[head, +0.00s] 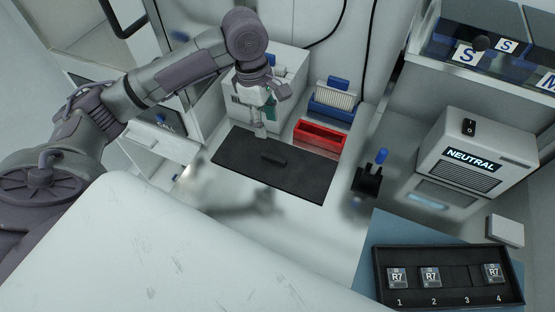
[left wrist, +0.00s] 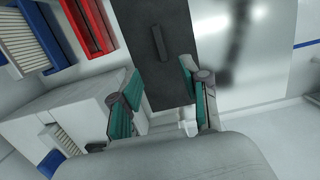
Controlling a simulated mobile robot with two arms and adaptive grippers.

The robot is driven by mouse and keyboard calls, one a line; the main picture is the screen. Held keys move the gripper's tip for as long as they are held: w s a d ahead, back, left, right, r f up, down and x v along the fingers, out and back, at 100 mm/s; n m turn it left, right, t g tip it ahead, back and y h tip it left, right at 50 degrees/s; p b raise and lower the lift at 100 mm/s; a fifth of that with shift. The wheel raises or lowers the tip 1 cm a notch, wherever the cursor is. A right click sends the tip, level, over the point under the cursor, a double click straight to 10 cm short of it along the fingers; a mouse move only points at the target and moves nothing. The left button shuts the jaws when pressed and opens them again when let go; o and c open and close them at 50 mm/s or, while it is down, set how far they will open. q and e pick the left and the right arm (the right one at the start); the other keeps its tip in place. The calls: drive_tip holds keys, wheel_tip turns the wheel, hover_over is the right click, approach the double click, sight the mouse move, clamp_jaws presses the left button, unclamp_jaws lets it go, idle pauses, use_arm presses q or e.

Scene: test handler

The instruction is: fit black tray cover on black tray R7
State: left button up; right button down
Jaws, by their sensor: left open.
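The black tray cover (head: 300,177) is a flat dark panel with a raised bar handle (head: 273,159) in its middle, lying on the pale work surface. It also shows in the left wrist view (left wrist: 175,85), with its handle (left wrist: 158,42) beyond the fingers. Black tray R7 (head: 449,298) sits at the lower right of the head view, uncovered, with R7 chips in slots 1, 2 and 4; slot 3 holds no chip. My left gripper (head: 259,130) is open and empty near the cover's far edge; its green-padded fingers (left wrist: 160,96) are spread apart. My right gripper is not seen.
A red bin (head: 318,136) and a blue rack (head: 334,103) stand behind the cover. A black stand with a blue top (head: 369,176) is between the cover and the NEUTRAL box (head: 478,150). A blue mat (head: 385,232) lies under the tray. A white block (head: 505,231) is behind the tray.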

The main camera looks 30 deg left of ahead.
use_arm(q)
hover_over(274, 157)
drive_tip(key=f, duration=0.4)
drive_tip(key=a+f, duration=0.1)
drive_tip(key=f, duration=0.2)
drive_tip(key=shift+s, duration=0.3)
drive_tip(key=shift+w+d+f+p, duration=0.1)
drive_tip(key=shift+d+f+p, duration=0.1)
drive_tip(key=shift+f, duration=0.75)
drive_tip(key=shift+w+d+f+p, duration=0.1)
drive_tip(key=shift+f+p, duration=0.1)
drive_tip(key=shift+f, duration=0.8)
drive_tip(key=shift+w+d+f+p, duration=0.1)
drive_tip(key=shift+f+p, duration=0.1)
drive_tip(key=shift+f, duration=0.75)
clamp_jaws()
